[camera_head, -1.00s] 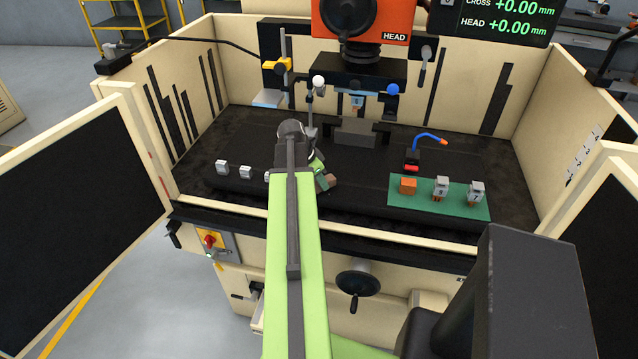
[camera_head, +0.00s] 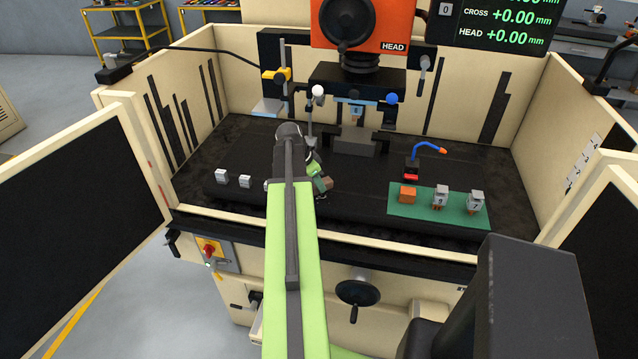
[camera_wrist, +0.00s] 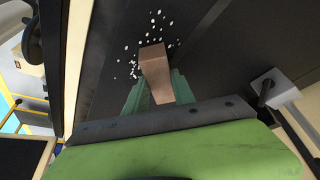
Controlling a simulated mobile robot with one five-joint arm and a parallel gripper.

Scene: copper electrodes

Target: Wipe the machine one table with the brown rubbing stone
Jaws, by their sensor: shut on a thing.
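The brown rubbing stone (camera_wrist: 156,68) is a tan-brown block between the green fingers of my gripper (camera_wrist: 158,92) in the wrist view. My gripper (camera_head: 320,177) is shut on it. In the head view the stone (camera_head: 327,184) shows just right of my arm, low over the front middle of the dark machine table (camera_head: 355,194). Whether the stone touches the table cannot be told. Several small white specks (camera_wrist: 150,20) lie on the dark surface around the stone in the wrist view. My arm hides part of the table to the left.
A green mat (camera_head: 410,211) at the right holds an orange block (camera_head: 407,194) and two numbered electrodes. Small pale blocks (camera_head: 222,176) stand at the left. A blue hose (camera_head: 428,146) and the machine head (camera_head: 358,72) are behind. Cream walls enclose the table.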

